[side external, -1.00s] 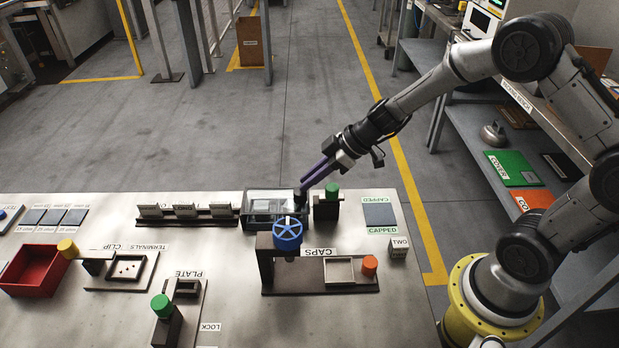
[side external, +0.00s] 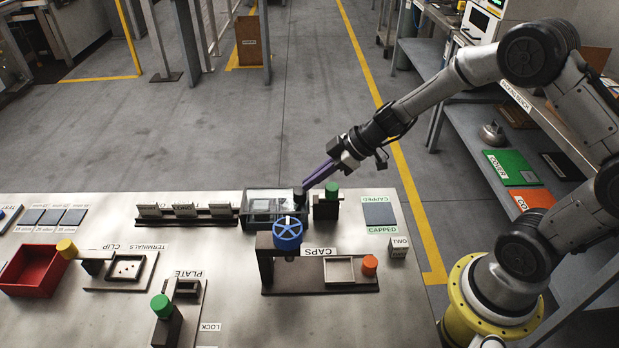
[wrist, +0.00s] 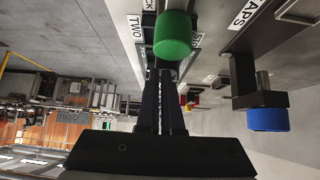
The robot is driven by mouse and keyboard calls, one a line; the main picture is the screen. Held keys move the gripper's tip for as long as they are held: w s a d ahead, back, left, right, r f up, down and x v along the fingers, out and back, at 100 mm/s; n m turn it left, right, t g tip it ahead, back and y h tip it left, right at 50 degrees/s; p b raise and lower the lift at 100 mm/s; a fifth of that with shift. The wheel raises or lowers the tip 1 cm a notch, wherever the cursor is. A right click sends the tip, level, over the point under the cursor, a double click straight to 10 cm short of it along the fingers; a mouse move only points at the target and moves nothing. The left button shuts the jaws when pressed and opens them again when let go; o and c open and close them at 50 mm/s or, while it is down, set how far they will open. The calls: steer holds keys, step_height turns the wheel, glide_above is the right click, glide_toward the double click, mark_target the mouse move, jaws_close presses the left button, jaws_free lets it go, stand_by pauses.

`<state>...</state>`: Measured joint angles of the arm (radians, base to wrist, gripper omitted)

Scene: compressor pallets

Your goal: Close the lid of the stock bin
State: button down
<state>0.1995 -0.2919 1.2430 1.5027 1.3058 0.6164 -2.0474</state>
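The clear-sided box (side external: 258,208), which I take for the stock bin, stands at the back edge of the table in the side view. A dark round knob (side external: 300,194) shows at its right end. How far the lid is open I cannot tell. My gripper (side external: 306,186) comes in from the upper right, its fingertips at or very near this knob. In the wrist view the two dark fingers of my gripper (wrist: 163,78) lie close together, and their tips run behind a green knob. What is between them is hidden.
A green-topped post (side external: 331,192) stands just right of the bin, close to my fingers. In front are a blue handwheel (side external: 288,232) and a caps fixture with an orange knob (side external: 369,265). A small slotted rack (side external: 185,214) stands to the left.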

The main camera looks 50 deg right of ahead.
steer(key=v, duration=1.3)
steer(key=s+a+r+n, duration=0.3)
steer(key=s+a+r, duration=0.5)
steer(key=r, duration=0.2)
steer(key=s+d+f+m+h, duration=0.2)
steer(key=s+d+m+h, duration=0.3)
steer(key=s+m, duration=0.6)
steer(key=shift+s+d+m+g+h, duration=0.3)
steer(key=shift+s+d+h, duration=0.1)
steer(key=shift+d, duration=0.1)
steer(key=shift+r, duration=0.1)
